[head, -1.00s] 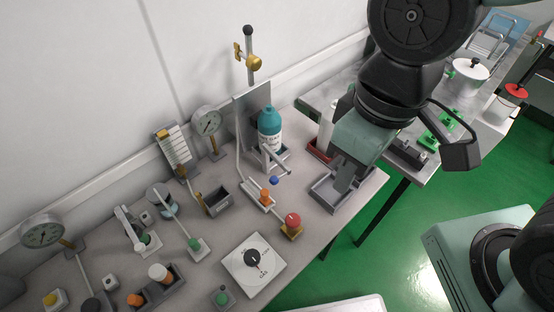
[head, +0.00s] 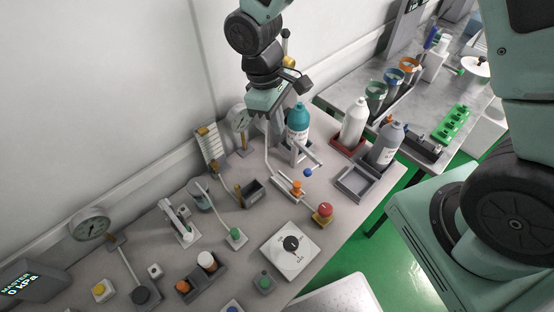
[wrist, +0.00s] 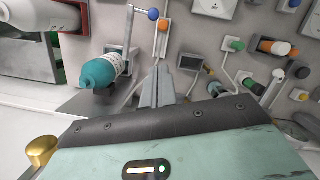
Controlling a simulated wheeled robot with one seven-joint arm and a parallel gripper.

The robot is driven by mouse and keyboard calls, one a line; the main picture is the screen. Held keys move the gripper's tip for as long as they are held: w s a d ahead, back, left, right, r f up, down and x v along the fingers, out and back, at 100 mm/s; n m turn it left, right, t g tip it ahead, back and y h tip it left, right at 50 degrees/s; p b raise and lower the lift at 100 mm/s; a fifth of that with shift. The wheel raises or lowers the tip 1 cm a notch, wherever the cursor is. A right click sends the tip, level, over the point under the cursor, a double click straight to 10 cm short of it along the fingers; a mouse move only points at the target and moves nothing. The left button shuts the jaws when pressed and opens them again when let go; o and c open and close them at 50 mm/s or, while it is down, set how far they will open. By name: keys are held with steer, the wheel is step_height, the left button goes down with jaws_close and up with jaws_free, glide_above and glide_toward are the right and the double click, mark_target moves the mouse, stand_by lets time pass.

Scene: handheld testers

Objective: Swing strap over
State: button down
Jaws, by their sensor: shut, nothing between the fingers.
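A teal-capped bottle (head: 298,118) stands in a grey holder against an upright plate; it also shows in the wrist view (wrist: 103,72). A grey bar, apparently the strap (head: 307,153), reaches out from the holder beside the bottle, with a blue ball (head: 308,172) at its outer end. In the wrist view the strap (wrist: 129,38) and blue ball (wrist: 153,14) lie beyond the bottle, not across its front. My gripper (wrist: 158,84) is shut and empty, just to one side of the bottle and apart from the strap. In the head view its fingers are partly hidden.
A brass-knobbed post (wrist: 40,150) stands close to my gripper. A gauge (head: 239,118) is left of the bottle. White (head: 354,122) and grey (head: 387,145) bottles stand right, by an empty grey tray (head: 357,184). Small knobs and a dial plate (head: 290,250) occupy the front.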

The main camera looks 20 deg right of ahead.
steer(key=s+d+f+p, duration=0.1)
steer(key=s+d+f, duration=0.1)
steer(key=f, duration=0.3)
steer(key=s+d+f+p, duration=0.2)
steer(key=f, duration=0.4)
steer(key=shift+f, duration=0.2)
